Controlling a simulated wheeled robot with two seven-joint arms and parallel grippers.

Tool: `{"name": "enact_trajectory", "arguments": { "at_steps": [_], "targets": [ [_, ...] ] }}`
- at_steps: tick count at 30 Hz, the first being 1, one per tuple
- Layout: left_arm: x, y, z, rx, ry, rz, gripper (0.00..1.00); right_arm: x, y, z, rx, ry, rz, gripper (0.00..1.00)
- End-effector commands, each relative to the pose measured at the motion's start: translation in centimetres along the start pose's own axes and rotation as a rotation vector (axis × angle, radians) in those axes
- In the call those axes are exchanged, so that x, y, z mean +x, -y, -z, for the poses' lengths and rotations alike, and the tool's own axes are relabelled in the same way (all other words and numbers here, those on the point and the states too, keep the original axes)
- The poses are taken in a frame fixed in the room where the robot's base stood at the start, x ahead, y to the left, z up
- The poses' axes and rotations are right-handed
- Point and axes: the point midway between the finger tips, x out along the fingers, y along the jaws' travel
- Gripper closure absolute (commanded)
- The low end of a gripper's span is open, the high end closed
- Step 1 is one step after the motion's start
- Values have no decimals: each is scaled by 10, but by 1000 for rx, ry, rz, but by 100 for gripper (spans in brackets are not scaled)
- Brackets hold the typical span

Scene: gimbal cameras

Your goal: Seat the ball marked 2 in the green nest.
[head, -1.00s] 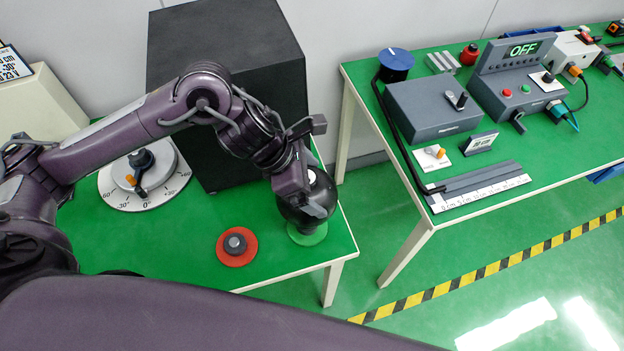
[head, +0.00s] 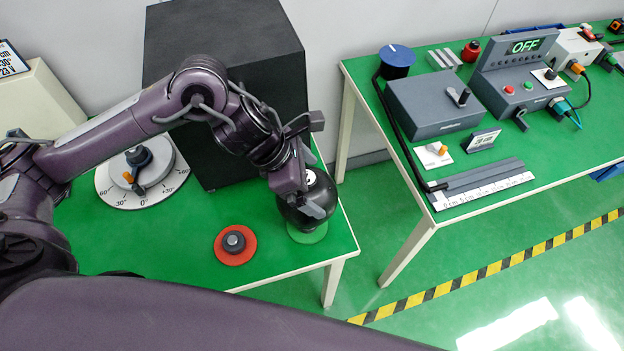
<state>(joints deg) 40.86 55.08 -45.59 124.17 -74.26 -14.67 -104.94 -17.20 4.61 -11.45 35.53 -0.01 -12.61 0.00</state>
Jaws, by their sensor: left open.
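A black ball (head: 296,214) with a white spot on top rests at the green nest (head: 307,236), a round green disc at the right front corner of the near table. No number can be read on it. My left gripper (head: 312,196) is open with its fingers at the ball, one finger in front of its right side. I cannot tell whether the fingers touch it. The ball hides the nest's middle, so how deep it sits cannot be seen. My right gripper is not in view.
A red disc with a dark centre piece (head: 235,244) lies left of the ball. A large black box (head: 225,90) and a round angle dial (head: 140,180) stand behind. A second green table (head: 420,150) with instruments is across a gap at right.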

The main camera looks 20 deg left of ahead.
Motion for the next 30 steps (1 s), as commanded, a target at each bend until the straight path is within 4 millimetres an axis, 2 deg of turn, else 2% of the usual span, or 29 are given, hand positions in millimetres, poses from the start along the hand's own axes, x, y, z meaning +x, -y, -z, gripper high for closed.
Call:
{"name": "enact_trajectory", "arguments": {
  "at_steps": [9,13,30],
  "targets": [
    [-52,-2,0,3,1,-7,0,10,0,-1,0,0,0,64],
    [-66,-1,0,1,1,-5,0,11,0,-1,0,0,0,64],
    [-71,0,0,0,1,-3,0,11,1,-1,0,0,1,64]
  ]
}}
